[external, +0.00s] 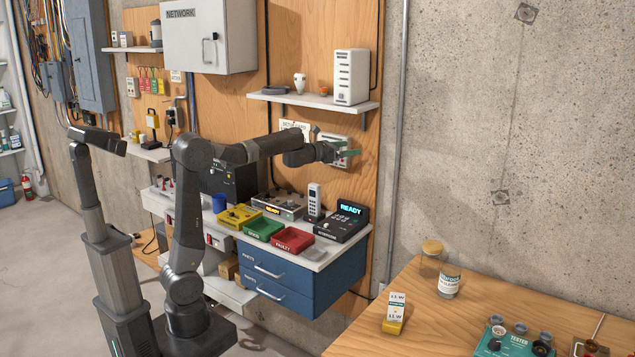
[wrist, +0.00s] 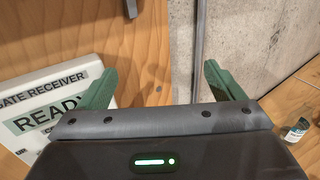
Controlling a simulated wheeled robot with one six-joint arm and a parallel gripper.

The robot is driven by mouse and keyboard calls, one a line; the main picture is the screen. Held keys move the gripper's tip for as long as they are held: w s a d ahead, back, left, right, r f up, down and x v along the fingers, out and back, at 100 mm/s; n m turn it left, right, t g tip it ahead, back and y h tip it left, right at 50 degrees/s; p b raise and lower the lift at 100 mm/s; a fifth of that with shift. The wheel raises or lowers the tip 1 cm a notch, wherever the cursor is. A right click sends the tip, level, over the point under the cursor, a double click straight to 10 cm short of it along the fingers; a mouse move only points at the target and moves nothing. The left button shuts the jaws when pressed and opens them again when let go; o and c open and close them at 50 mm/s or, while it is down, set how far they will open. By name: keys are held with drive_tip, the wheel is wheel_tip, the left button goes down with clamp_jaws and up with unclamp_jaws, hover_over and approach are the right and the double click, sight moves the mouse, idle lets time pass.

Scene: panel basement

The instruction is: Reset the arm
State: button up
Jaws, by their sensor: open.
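My gripper (external: 346,154) is at the end of my arm, which reaches out to the right in the external view, above the blue drawer bench and below the white shelf. In the wrist view my gripper (wrist: 165,85) shows two green fingers spread wide apart with nothing between them. Behind the fingers is the wooden panel and a strip of concrete wall. A white gate receiver (wrist: 50,115) with a "READY" display lies behind the left finger and is partly hidden by it.
The shelf (external: 290,99) with a white router-like box (external: 351,77) is just above my gripper. A blue drawer bench (external: 285,275) below carries a red tray (external: 293,239), a green tray (external: 263,228) and several devices. A wooden table (external: 430,320) stands at the lower right.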

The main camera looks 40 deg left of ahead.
drive_tip(key=s+a+f+n+t+y+b, duration=0.1)
drive_tip(key=s+a+y, duration=0.1)
drive_tip(key=a, duration=0.6)
drive_tip(key=s+a+f+n+y+b, duration=0.1)
drive_tip(key=s+a+y, duration=0.1)
drive_tip(key=a, duration=0.6)
drive_tip(key=shift+f+n+t, duration=0.2)
drive_tip(key=shift+n+t, duration=0.2)
